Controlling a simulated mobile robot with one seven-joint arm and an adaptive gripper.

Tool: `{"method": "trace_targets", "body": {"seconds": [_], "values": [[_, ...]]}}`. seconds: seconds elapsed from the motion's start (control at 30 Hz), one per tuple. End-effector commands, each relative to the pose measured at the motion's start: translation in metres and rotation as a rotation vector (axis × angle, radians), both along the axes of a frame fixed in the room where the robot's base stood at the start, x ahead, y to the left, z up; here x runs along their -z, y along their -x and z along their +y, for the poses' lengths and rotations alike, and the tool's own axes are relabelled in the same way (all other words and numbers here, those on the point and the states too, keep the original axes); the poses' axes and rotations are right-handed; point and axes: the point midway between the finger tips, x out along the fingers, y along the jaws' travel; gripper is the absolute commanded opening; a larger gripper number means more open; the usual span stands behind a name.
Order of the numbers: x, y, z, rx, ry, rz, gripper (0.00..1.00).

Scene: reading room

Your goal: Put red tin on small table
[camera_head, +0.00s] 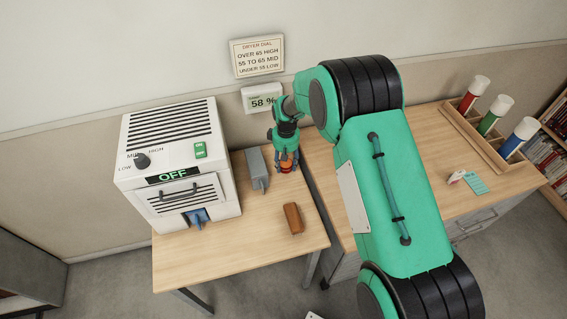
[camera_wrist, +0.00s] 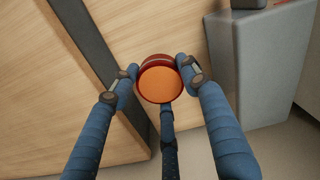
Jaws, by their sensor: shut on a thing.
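The red tin (camera_wrist: 160,80) is held between the blue fingers of my gripper (camera_wrist: 158,82). Its round orange end faces the wrist camera. In the head view the tin (camera_head: 286,168) shows as a small red and orange patch at the tip of my gripper (camera_head: 287,161), which points down. The small table (camera_head: 245,262) has a light wood top. The tin appears over its back right part, close to the right edge. I cannot tell whether the tin touches the tabletop.
A grey block-shaped object (camera_head: 257,168) stands just left of my gripper. A brown block (camera_head: 293,218) lies nearer the front. A white dryer (camera_head: 180,160) fills the table's left side. A dark gap separates the desk (camera_head: 440,150), with its tube rack (camera_head: 485,140).

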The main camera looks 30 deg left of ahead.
Motion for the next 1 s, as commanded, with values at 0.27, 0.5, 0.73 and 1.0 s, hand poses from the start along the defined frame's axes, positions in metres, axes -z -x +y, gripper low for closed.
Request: {"method": "trace_targets", "body": {"seconds": [0.27,0.5,0.73,1.0], "values": [[0.004,-0.026,0.023,0.0,-0.001,0.0,0.17],[0.003,-0.031,0.028,0.0,-0.001,-0.002,0.17],[0.004,-0.03,0.027,0.0,-0.001,0.0,0.17],[0.027,-0.03,0.027,0.0,0.001,0.001,0.17]]}}
